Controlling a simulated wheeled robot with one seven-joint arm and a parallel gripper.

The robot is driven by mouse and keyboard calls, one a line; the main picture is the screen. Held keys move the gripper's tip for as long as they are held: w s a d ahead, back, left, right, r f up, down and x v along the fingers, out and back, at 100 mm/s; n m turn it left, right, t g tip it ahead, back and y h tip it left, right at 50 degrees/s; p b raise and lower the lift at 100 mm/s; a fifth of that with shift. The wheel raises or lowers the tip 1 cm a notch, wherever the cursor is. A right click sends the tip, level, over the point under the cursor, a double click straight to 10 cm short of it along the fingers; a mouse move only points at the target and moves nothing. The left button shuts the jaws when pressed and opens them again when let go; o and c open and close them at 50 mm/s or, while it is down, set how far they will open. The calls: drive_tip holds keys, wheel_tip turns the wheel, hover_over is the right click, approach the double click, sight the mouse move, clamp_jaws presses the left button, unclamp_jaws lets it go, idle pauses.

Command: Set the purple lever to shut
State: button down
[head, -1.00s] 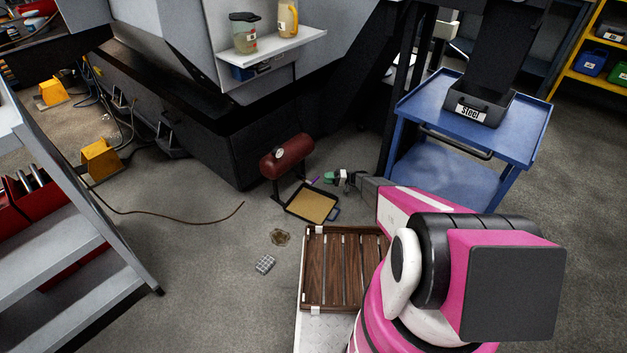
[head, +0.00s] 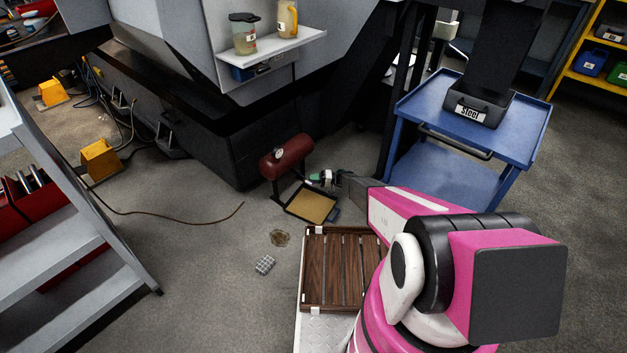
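A dark red tank (head: 287,156) with a round gauge (head: 279,153) stands on legs on the floor beside the dark machine base. The purple lever is at the tank's lower right, but my gripper now covers it, and I cannot make out its setting. My gripper (head: 314,177), with green fingertips, is at the lever's place, just right of the tank and above a shallow tray. It is too small to tell whether the fingers are open or shut, or whether they touch the lever.
The shallow tray (head: 332,216) with a tan filling lies below the tank. A slatted wooden crate (head: 305,270) is nearer.

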drive_tip(key=shift+f+m+y, duration=0.2)
drive_tip(key=shift+m+y, duration=0.4)
drive_tip(key=c, duration=1.1)
unclamp_jaws()
drive_tip(key=shift+d, duration=0.1)
drive_tip(key=d, duration=0.3)
drive_tip(key=d+f, duration=0.1)
drive_tip(key=d, duration=0.3)
drive_tip(key=w+d, duration=0.1)
drive_tip(key=d, duration=0.2)
drive_tip(key=shift+d+f, duration=0.2)
drive_tip(key=shift+f, duration=0.15)
